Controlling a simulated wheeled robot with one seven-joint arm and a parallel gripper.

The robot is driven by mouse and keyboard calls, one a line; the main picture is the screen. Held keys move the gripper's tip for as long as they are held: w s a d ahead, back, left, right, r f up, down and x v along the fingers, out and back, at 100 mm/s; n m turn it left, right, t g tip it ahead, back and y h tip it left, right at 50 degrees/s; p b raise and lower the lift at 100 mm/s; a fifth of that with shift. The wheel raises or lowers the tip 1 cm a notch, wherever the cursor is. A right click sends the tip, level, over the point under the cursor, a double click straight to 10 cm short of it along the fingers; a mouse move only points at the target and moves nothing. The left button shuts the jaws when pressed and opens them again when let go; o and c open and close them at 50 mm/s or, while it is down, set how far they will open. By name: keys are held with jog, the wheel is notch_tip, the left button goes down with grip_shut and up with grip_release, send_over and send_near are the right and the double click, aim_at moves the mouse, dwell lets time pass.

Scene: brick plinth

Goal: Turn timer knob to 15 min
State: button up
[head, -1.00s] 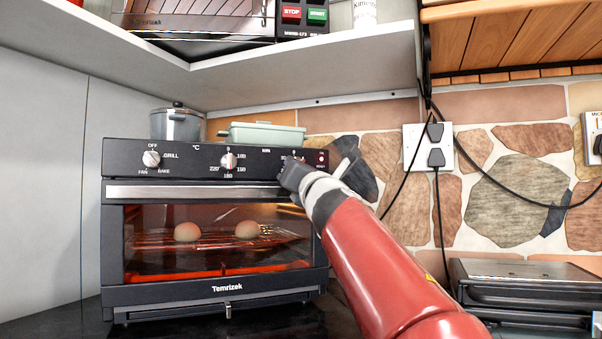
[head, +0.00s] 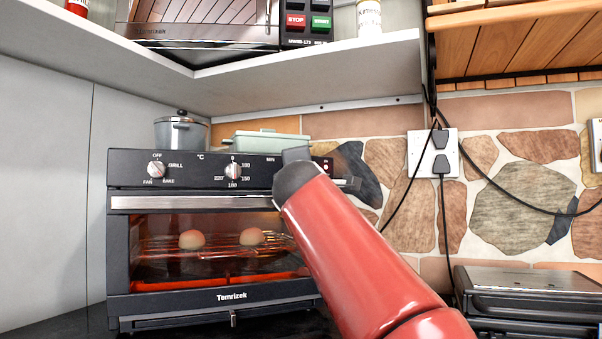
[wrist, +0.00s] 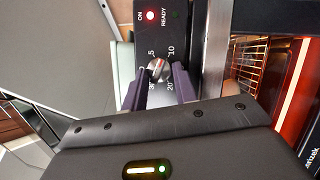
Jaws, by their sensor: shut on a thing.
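The timer knob (wrist: 157,69) is a small silver knob on the oven's dark panel. In the wrist view it sits between the two fingers of my gripper (wrist: 160,78), which is shut on it. The marks 5, 10 and 20 show around it; I cannot read its exact setting. In the head view my gripper (head: 297,155) is at the right of the panel, and my arm hides the knob. The toaster oven (head: 215,309) has its glass door shut, with a red glow and two round buns (head: 252,236) on the rack inside.
The mode knob (head: 156,169) and temperature knob (head: 233,170) are left of my gripper. A grey pot (head: 181,134) and a pale green dish (head: 265,141) stand on the oven. A white shelf (head: 310,80) hangs above. A black appliance (head: 530,290) stands at right.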

jog(key=m, duration=0.2)
jog(key=m+g, duration=0.2)
jog(key=m, duration=0.1)
jog(key=shift+r+m+h, duration=0.25)
jog(key=shift+m+h, duration=0.05)
jog(key=shift+h, duration=0.1)
dwell(0.4)
jog(key=o, duration=1)
jog(key=shift+c, duration=0.2)
jog(key=shift+s, duration=0.15)
jog(key=s+b, duration=0.3)
jog(key=s, duration=0.4)
jog(key=shift+s+d+r, duration=0.15)
jog(key=shift+s+r, duration=0.05)
jog(key=shift+s, duration=0.05)
